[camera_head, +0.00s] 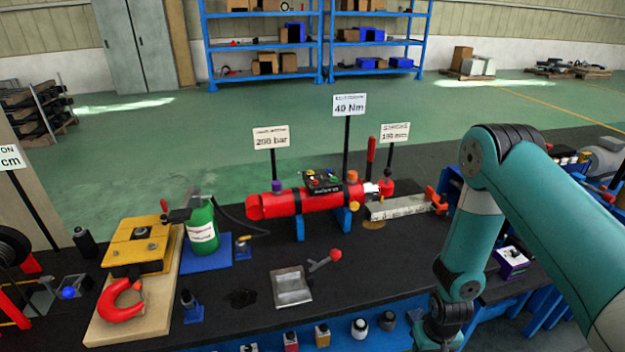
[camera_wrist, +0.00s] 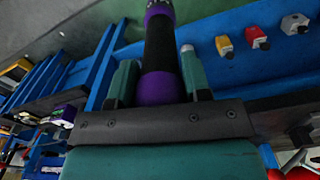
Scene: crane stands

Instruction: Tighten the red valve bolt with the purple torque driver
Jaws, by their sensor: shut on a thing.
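My gripper (camera_wrist: 158,84) is shut on the purple torque driver (camera_wrist: 160,42), a black-handled tool with purple bands. The driver stands out between the two teal fingers in the wrist view, its far end cut off by the top edge. In the head view my arm reaches down to the bottom edge, and the driver is not visible there. A red cylindrical valve body (camera_head: 322,197) lies on blue supports on the dark bench, well away to the upper left of my gripper. It carries a purple cap and an orange cap. I cannot single out the red bolt on it.
A "40 Nm" sign (camera_head: 349,104) stands behind the valve body. A grey block with a red-knobbed lever (camera_head: 292,287) is in front of it. A green bottle (camera_head: 201,226) stands to its left. Several small coloured blocks line the blue front rail.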

